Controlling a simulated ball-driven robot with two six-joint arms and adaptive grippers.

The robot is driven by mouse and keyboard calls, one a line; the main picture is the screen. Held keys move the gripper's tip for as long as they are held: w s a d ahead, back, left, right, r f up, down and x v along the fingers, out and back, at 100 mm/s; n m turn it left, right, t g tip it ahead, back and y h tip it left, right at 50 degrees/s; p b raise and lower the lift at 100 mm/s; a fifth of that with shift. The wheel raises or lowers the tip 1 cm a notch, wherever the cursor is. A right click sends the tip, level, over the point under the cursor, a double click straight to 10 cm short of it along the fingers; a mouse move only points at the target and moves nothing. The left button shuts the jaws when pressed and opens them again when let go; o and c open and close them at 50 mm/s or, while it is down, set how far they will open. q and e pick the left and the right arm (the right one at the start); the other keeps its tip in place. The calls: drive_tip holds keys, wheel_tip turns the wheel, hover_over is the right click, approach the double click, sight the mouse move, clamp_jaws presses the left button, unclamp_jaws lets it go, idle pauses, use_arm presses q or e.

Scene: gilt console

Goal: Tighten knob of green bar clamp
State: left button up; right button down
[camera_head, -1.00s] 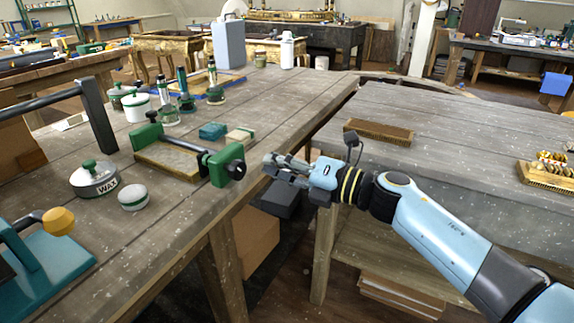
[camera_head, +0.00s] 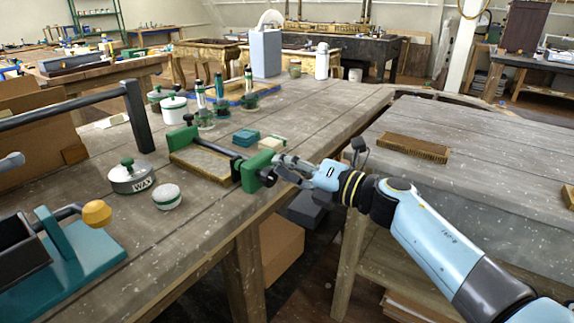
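The green bar clamp (camera_head: 254,172) lies across a brown slab (camera_head: 202,164) on the left workbench. Its dark bar joins two green jaws, and its black knob (camera_head: 267,178) faces right near the bench edge. My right gripper (camera_head: 277,166) comes from the right with its grey fingers apart at the knob. The fingers partly overlap the knob in the picture; I cannot tell whether they touch it. My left gripper is not seen clearly; what the small grey piece (camera_head: 11,160) at the left edge belongs to, I cannot tell.
A wax tin (camera_head: 133,178) and a small white-lidded jar (camera_head: 167,197) stand left of the clamp. Green-topped bottles, a teal block (camera_head: 246,137) and a pale block stand behind it. A gap separates this bench from the right table (camera_head: 480,140), which holds a brush (camera_head: 413,147).

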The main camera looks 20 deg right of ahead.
idle(0.4)
drive_tip(key=shift+f, duration=0.2)
drive_tip(key=shift+w+d+f+b, duration=0.3)
drive_tip(key=shift+f+b, duration=0.1)
drive_tip(key=shift+b, duration=0.15)
drive_tip(key=shift+w+d+f+b, duration=0.1)
drive_tip(key=shift+d+f+b, duration=0.1)
drive_tip(key=shift+f+b, duration=0.4)
drive_tip(key=shift+f, duration=0.1)
drive_tip(key=shift+d, duration=0.1)
drive_tip(key=shift+w+d, duration=0.2)
drive_tip(key=shift+w, duration=0.05)
drive_tip(key=v, duration=0.6)
drive_tip(key=shift+p, duration=0.4)
